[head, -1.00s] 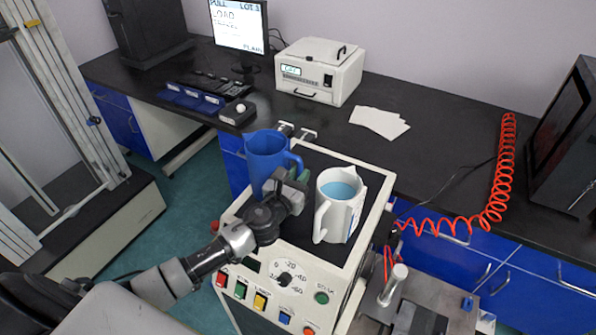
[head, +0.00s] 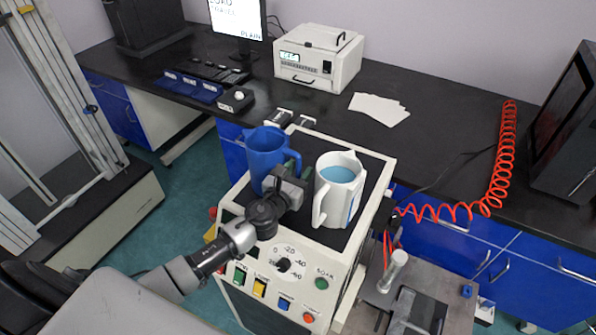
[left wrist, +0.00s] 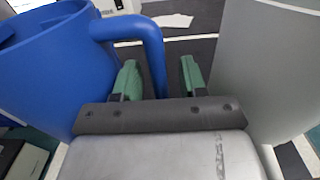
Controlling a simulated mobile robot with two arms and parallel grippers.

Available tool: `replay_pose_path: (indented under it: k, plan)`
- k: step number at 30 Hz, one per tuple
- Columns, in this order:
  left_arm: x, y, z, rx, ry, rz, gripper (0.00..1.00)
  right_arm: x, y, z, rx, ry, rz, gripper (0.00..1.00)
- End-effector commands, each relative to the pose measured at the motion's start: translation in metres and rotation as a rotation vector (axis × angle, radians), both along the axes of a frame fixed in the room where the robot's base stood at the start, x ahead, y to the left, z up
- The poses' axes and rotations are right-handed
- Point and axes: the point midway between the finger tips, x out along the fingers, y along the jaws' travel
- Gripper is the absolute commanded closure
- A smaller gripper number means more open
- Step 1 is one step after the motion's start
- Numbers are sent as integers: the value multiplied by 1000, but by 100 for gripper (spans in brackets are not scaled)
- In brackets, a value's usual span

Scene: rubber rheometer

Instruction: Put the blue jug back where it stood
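The blue jug (head: 266,158) is upright at the left side of the black top of the cream machine (head: 376,205); my gripper partly hides its base. My left gripper (head: 298,184) is at the jug's right side, by its handle. In the left wrist view the two green fingertips (left wrist: 160,78) are apart, with the blue handle (left wrist: 154,55) between them and a gap to the right finger. The blue jug also fills the left of that view (left wrist: 45,75). My right gripper is not in view.
A white jug (head: 327,205) with blue liquid stands close on the right of my left gripper. Behind is a black bench (head: 440,130) with a white instrument (head: 335,70), paper sheets (head: 378,108) and a red coiled hose (head: 505,150).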

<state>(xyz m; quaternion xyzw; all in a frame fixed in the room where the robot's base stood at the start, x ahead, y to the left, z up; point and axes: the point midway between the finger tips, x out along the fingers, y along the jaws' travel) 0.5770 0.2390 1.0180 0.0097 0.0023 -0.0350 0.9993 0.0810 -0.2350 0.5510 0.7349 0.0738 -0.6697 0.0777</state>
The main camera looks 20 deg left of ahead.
Motion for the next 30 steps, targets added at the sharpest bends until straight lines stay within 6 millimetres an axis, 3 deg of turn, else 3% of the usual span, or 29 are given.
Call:
replay_pose_path:
  k: [8, 10, 21, 30]
  plan:
    - [0, 0, 4, 0, 0, 0, 58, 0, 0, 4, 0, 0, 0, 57]
    - [-8, 1, 1, 1, 2, 0, 58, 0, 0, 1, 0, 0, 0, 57]
    - [-84, 6, -1, 1, 3, -2, 58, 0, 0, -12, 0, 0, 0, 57]
    - [-118, 8, 2, 0, 0, -1, 58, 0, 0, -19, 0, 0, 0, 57]
